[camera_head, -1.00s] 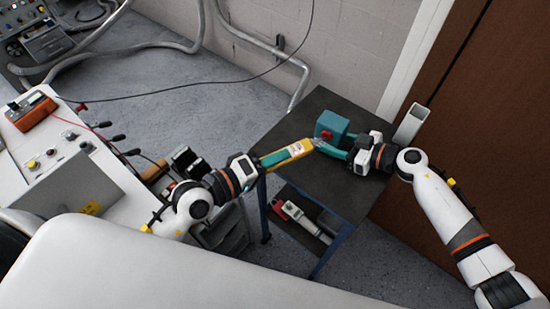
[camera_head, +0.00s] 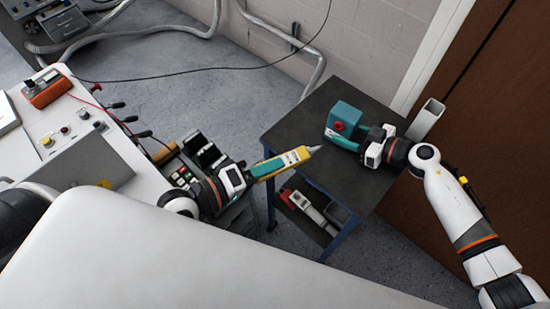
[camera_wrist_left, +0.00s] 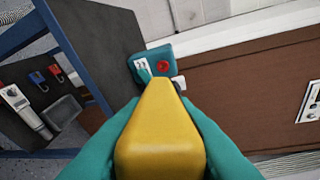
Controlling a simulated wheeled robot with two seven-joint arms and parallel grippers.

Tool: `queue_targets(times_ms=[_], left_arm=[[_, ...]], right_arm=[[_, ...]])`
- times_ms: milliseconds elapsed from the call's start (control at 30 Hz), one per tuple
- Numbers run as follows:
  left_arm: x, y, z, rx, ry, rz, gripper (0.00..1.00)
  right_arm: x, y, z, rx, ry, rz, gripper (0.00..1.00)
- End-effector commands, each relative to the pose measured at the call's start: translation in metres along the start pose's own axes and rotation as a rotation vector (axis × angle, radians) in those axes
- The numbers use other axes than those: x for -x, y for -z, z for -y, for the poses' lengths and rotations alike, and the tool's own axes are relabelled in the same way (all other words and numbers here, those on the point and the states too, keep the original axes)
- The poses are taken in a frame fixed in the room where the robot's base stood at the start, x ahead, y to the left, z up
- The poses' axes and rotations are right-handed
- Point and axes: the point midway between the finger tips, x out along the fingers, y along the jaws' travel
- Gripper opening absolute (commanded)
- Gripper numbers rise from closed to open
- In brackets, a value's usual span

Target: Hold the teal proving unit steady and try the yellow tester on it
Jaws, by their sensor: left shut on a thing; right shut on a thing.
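The yellow tester (camera_head: 285,163) is held in my left gripper (camera_head: 262,173), whose teal fingers are shut around it. Its grey tip points right, toward the teal proving unit (camera_head: 345,117), with a visible gap in the head view. In the left wrist view the tester (camera_wrist_left: 160,135) fills the lower middle between the fingers. The proving unit (camera_wrist_left: 142,62) with its red knob shows beyond the tester's end. The unit rests on the dark cart top. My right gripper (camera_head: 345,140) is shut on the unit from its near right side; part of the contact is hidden.
The cart's dark top (camera_head: 296,133) is otherwise mostly clear. Its lower shelf holds a grey-and-white tool (camera_head: 312,210) and a grey bin. A white bench with an orange meter (camera_head: 48,88) stands left. A brown door (camera_head: 480,120) is close on the right.

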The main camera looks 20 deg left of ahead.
Motion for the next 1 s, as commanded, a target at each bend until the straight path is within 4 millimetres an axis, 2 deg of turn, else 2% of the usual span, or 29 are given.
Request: queue_targets(times_ms=[133,367,400,533,567,867,1000], left_arm=[[0.007,0.003,0.000,0.001,0.001,0.000,0.00],[0.007,0.003,0.000,0.000,0.002,0.001,0.00],[0.007,0.003,0.000,0.000,0.002,0.001,0.00],[0.007,0.003,0.000,0.000,0.002,0.001,0.00],[0.007,0.003,0.000,0.000,0.002,0.001,0.00],[0.007,0.003,0.000,0.000,0.002,0.001,0.00],[0.007,0.003,0.000,0.000,0.002,0.001,0.00]], right_arm=[[0.000,0.000,-0.001,-0.001,-0.001,0.001,0.33],[0.000,0.000,-0.001,-0.001,-0.002,0.001,0.33],[0.000,0.000,-0.001,-0.001,-0.002,0.001,0.47],[0.000,0.000,-0.001,-0.001,-0.002,0.000,0.68],[0.000,0.000,-0.001,-0.001,-0.001,0.000,0.71],[0.002,0.000,0.000,-0.001,0.000,0.000,0.71],[0.017,0.001,0.000,0.000,0.001,-0.002,0.71]])
